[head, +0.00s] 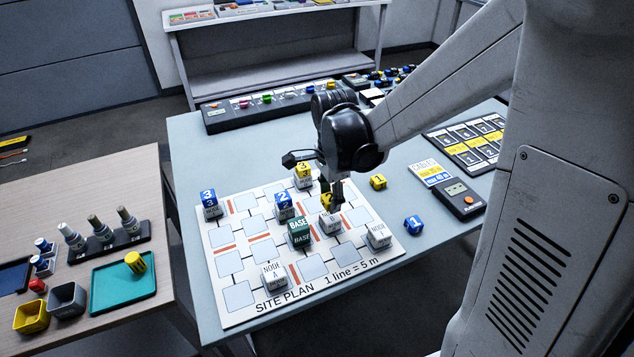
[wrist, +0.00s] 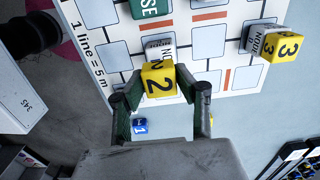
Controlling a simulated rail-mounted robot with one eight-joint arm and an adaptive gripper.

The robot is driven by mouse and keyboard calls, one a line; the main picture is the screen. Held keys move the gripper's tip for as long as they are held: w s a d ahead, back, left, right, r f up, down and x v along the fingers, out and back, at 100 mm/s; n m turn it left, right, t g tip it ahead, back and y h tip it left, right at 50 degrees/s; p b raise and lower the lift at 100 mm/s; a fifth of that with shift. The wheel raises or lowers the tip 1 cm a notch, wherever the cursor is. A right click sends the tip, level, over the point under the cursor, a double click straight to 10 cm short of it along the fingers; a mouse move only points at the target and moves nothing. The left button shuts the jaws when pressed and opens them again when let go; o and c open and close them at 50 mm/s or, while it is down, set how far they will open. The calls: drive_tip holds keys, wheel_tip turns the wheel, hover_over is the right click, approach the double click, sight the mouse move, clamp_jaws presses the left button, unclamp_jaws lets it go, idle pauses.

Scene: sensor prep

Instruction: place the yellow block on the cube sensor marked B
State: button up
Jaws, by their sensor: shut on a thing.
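A yellow block marked 2 (head: 326,201) is between the fingers of my gripper (wrist: 158,88), which is shut on it. The block also shows in the wrist view (wrist: 158,82). It is directly over a white cube sensor (head: 331,223) whose face seems to read B, right of the green BASE cube (head: 299,232). In the wrist view, the top of a white NODE cube (wrist: 157,48) shows just beyond the block. I cannot tell whether the block touches the cube. My wrist hides part of the block in the head view.
On the site plan (head: 235,297) stand node A (head: 275,278), a bare node (head: 379,236), and cubes topped by yellow 3 (head: 303,170), blue 2 (head: 284,200) and blue 3 (head: 208,197). Loose yellow 1 (head: 378,182) and blue 1 (head: 413,225) lie to the right.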

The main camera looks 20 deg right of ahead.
sight(331, 215)
drive_tip(key=shift+w+d+f, duration=0.15)
drive_tip(key=shift+d+f, duration=0.05)
drive_tip(key=shift+f, duration=0.15)
drive_tip(key=shift+f+b, duration=0.3)
drive_tip(key=shift+f, duration=1.5)
drive_tip(key=shift+f, duration=0.15)
drive_tip(key=o, duration=1)
